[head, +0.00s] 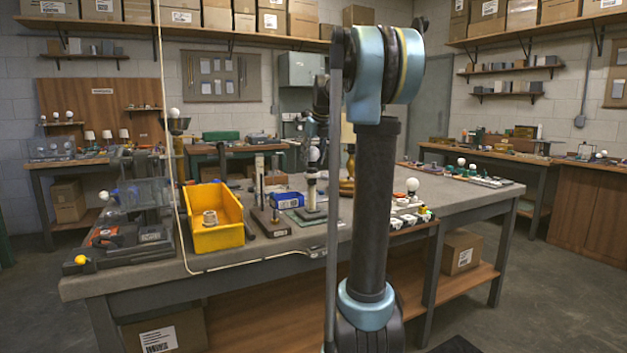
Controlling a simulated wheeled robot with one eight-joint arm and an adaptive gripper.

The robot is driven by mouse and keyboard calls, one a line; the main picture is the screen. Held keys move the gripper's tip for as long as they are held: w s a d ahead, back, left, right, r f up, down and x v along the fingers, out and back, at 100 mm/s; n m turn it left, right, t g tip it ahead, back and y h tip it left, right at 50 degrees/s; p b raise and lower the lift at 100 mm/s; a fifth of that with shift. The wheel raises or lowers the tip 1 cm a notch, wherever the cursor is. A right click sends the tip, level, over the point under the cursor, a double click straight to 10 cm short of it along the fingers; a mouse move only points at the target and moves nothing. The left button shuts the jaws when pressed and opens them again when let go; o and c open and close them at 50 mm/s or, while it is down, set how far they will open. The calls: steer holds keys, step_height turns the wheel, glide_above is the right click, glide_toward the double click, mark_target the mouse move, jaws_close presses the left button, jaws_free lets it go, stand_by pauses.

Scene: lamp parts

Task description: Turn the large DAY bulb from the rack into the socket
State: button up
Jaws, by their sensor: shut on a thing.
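My gripper (312,137) is small and partly hidden behind my own arm, over the middle of the workbench. It is shut on a white bulb (314,154), held just above or at the top of an upright socket post (312,188) on a green base. I cannot tell whether bulb and socket touch, and no DAY label is readable. Another round white bulb (412,185) stands at the right of the bench, behind a row of small white fittings (408,220).
A yellow bin (215,240) with a spool-like part, a dark stand with rods (268,215) and a blue box (287,200) stand left of the post. A brass lamp base (347,187) is close on its right. A cable runs along the front of the bench (300,270).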

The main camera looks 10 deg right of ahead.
steer(key=shift+m+h, duration=0.5)
steer(key=shift+m, duration=0.9)
steer(key=shift+d, duration=0.1)
steer(key=o, duration=0.8)
